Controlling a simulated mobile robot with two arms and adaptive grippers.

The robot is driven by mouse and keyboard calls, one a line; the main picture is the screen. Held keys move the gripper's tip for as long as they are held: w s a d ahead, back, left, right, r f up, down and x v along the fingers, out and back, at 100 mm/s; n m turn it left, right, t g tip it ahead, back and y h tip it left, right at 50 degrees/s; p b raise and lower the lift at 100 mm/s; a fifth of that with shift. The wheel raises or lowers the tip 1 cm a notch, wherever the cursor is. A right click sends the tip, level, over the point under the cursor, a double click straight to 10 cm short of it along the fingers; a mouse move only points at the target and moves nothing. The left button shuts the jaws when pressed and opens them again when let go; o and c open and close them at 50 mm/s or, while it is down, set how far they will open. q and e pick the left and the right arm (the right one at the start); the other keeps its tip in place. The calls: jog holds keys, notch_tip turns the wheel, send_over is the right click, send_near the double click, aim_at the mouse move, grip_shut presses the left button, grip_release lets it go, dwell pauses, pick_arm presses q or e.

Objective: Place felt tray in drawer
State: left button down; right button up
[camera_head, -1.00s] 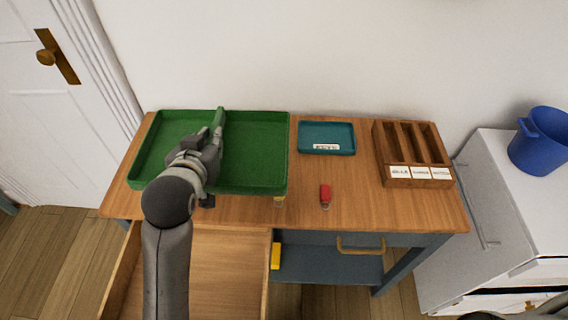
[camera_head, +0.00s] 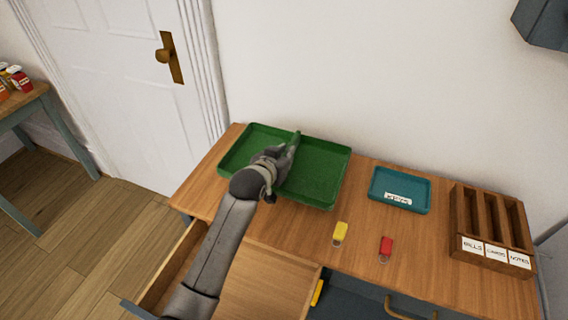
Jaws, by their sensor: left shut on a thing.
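The green felt tray (camera_head: 318,190) is at the left end of the wooden console table. I cannot tell whether the tray touches the tabletop. The open drawer (camera_head: 262,286) sticks out below the table's front left, its wooden floor bare where visible. My left arm crosses above it and hides part of it. My right gripper is not in view.
A teal tray (camera_head: 419,190) and a wooden organizer (camera_head: 461,222) with labelled slots stand to the right. Yellow (camera_head: 341,229) and red (camera_head: 386,244) key tags lie near the tabletop's (camera_head: 430,258) front. A side table (camera_head: 30,98) stands far left. A white door (camera_head: 122,75) is behind.

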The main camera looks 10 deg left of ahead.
pick_arm(q)
jog(key=shift+w+a+f, duration=0.25)
jog(key=shift+w+f, duration=0.3)
jog(key=shift+f, duration=1.55)
jog(key=shift+f, duration=0.15)
jog(key=c, duration=1.4)
grip_release()
jog(key=shift+s, duration=0.1)
jog(key=shift+c, duration=0.2)
